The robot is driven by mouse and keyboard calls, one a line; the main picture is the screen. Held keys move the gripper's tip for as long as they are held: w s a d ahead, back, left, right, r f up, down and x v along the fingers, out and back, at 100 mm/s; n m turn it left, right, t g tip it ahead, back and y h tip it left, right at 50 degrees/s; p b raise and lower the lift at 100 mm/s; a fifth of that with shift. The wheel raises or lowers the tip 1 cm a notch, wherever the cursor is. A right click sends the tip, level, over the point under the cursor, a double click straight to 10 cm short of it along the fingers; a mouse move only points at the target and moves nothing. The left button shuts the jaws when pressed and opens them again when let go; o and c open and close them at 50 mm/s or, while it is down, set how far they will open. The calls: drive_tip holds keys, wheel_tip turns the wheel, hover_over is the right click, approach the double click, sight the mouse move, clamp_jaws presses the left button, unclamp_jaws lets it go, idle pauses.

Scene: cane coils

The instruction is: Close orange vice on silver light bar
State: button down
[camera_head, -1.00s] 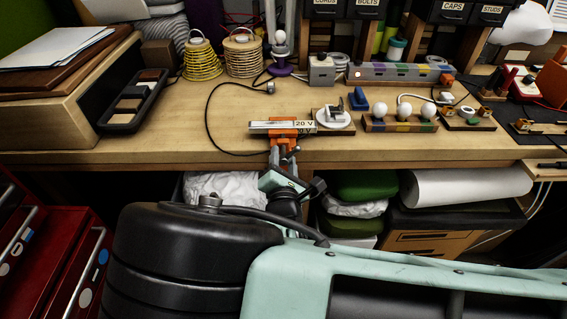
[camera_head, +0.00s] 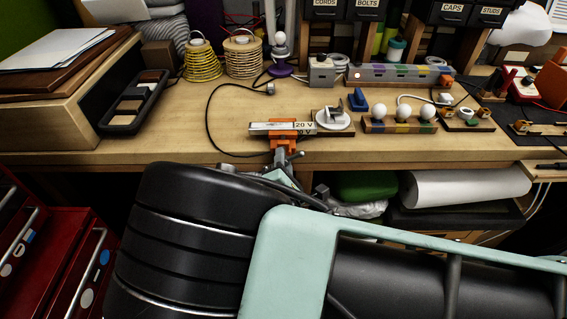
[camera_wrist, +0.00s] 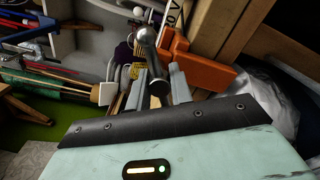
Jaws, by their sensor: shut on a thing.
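The orange vice (camera_head: 284,143) is at the bench's front edge. The silver light bar (camera_head: 268,128), with a "20 V" label, lies across the top of the vice; whether the jaws touch it is not clear. In the wrist view the orange vice body (camera_wrist: 203,73) is at upper right, and part of the labelled bar (camera_wrist: 172,13) shows at the top. A metal vice handle with a round knob (camera_wrist: 146,36) comes toward the camera. My gripper (camera_wrist: 158,88) is shut on this handle, its grey fingers on either side. In the head view my arm mostly hides the gripper.
A white disc on a wood base (camera_head: 334,121) is beside the bar's right end. A board with several white bulbs (camera_head: 398,126) and a blue block (camera_head: 358,100) are further right. A black cable (camera_head: 207,122) loops on the left. The bench front left is bare.

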drive_tip(key=m, duration=0.4)
drive_tip(key=shift+m, duration=0.4)
drive_tip(key=c, duration=1.2)
unclamp_jaws()
drive_tip(key=shift+c, duration=0.2)
drive_tip(key=s, duration=0.6)
drive_tip(key=shift+s+p, duration=0.25)
drive_tip(key=shift+p, duration=0.2)
drive_tip(key=shift+a, duration=0.1)
